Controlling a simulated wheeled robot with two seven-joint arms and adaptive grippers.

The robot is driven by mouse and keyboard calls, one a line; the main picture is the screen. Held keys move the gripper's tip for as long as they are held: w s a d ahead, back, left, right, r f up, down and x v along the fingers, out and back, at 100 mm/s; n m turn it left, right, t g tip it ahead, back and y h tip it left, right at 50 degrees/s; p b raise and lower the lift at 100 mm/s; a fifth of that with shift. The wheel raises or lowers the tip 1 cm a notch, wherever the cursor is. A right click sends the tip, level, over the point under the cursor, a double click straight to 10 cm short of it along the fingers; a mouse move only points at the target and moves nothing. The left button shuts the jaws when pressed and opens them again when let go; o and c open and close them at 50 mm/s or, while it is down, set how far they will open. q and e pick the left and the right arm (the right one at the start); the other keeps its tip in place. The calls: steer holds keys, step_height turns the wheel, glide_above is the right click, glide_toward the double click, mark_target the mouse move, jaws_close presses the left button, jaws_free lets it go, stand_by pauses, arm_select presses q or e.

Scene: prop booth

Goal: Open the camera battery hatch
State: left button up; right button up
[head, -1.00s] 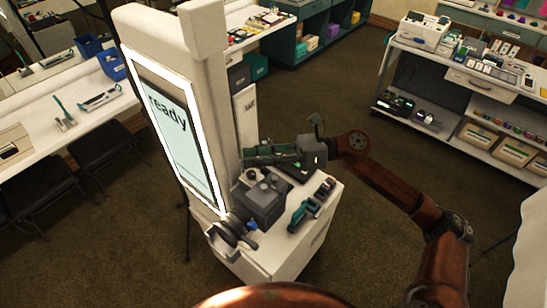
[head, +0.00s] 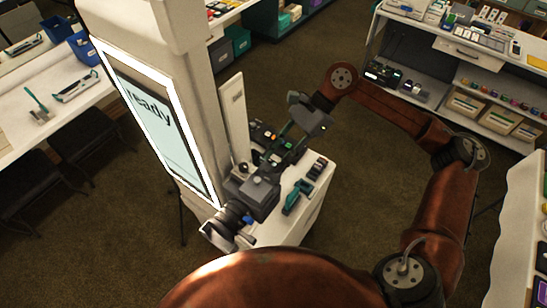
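A dark grey camera (head: 262,190) stands on the white counter of the booth, its large lens and hood (head: 226,224) pointing to the lower left. I cannot make out its battery hatch. My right gripper (head: 279,154) reaches down from the upper right, its fingers just behind the camera in the picture, close to the camera's far side. Whether it touches the camera cannot be told. The finger gap is too small and dark to judge. My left gripper is not in view.
The white counter (head: 262,234) also holds a teal-and-dark tool (head: 291,203), a dark item (head: 318,168) and a dark tray (head: 262,133). The tall white post with a lit "ready" screen (head: 152,118) borders it on the left. Carpet is clear on the right.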

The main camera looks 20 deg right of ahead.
steer(key=shift+s+a+f, duration=0.2)
steer(key=shift+a+f, duration=0.25)
steer(key=shift+c, duration=0.7)
jaws_close()
